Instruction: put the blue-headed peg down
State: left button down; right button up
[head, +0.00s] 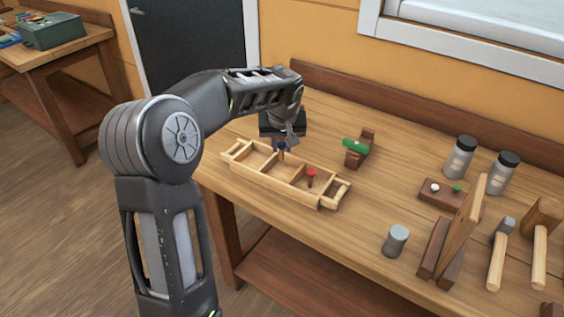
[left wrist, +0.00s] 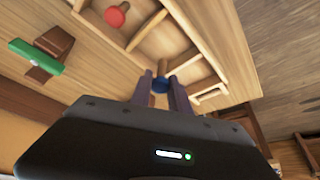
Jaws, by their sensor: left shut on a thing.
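My left gripper (head: 284,143) is shut on the blue-headed peg (head: 281,153), above the wooden tray (head: 262,181). A red-headed peg (head: 311,174) stands in the compartment toward the tray's right end. It also shows in the left wrist view (left wrist: 116,15). My right gripper is not in view.
A brown wooden block with a green piece (head: 354,145) stands behind the tray. The bench between tray and cylinder is clear.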

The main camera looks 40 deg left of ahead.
aim_at(282, 157)
pick_arm(q)
jog(key=shift+f, duration=0.9)
jog(key=shift+f+p, duration=0.3)
jog(key=shift+f, duration=1.55)
jog(key=shift+f, duration=0.1)
jog(key=shift+f+b, duration=0.15)
jog(key=shift+b, duration=0.15)
jog(key=c, duration=1.2)
grip_release()
jog(key=shift+c, duration=0.2)
jog(key=shift+r, duration=0.2)
jog(key=shift+r+p, duration=0.2)
jog(key=shift+p, duration=0.15)
jog(key=b+v, duration=0.1)
jog(key=v, duration=1)
jog(key=shift+s+r, duration=0.2)
jog(key=shift+r, duration=0.1)
